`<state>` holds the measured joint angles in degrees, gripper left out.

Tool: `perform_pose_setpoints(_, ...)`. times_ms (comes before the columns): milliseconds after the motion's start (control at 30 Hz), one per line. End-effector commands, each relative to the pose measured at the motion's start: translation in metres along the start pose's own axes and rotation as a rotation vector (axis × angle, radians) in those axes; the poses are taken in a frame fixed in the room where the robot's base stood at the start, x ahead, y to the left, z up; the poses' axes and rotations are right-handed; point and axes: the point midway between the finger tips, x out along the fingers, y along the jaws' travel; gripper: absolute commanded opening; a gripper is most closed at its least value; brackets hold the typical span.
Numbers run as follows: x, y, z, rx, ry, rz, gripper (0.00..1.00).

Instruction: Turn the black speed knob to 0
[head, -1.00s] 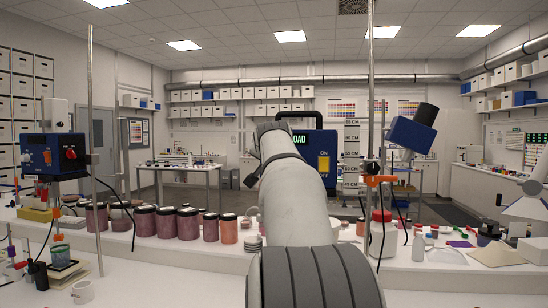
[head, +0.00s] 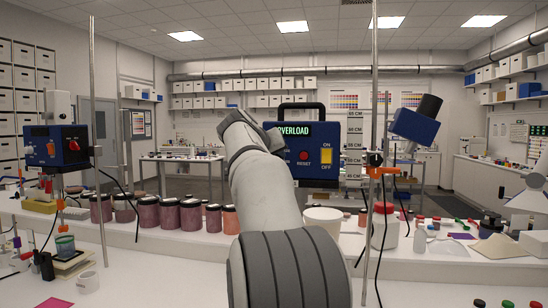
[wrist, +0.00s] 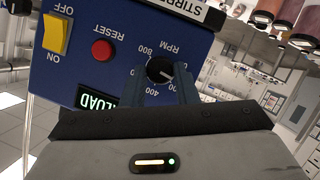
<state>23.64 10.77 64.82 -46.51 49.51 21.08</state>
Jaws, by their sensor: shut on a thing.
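The blue stirrer control box (head: 341,160) stands ahead in the head view, with a lit green OVERLOAD display (head: 294,130), a red RESET button (head: 303,155) and a yellow ON/OFF switch (head: 326,156). My arm covers its left part there and hides my gripper. In the wrist view the box appears upside down. My gripper (wrist: 160,82) is shut on the black speed knob (wrist: 158,68), one finger on each side. The RPM dial numbers surround the knob. A white pointer mark shows at its lower right; its exact setting is unclear.
Another blue box with a red knob (head: 73,145) is on a stand at left. Dark-lidded pigment jars (head: 191,216) line the bench. A white tub (head: 323,217) stands beside my arm, and a metal rod (head: 374,110) rises right of the box.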

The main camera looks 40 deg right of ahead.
Motion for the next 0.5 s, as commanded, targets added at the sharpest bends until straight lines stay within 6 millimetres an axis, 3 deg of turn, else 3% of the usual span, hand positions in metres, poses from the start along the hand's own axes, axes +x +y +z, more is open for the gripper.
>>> perform_pose_setpoints(500,0.0000,-0.0039,0.0009,-0.423,0.004,0.177,0.04)
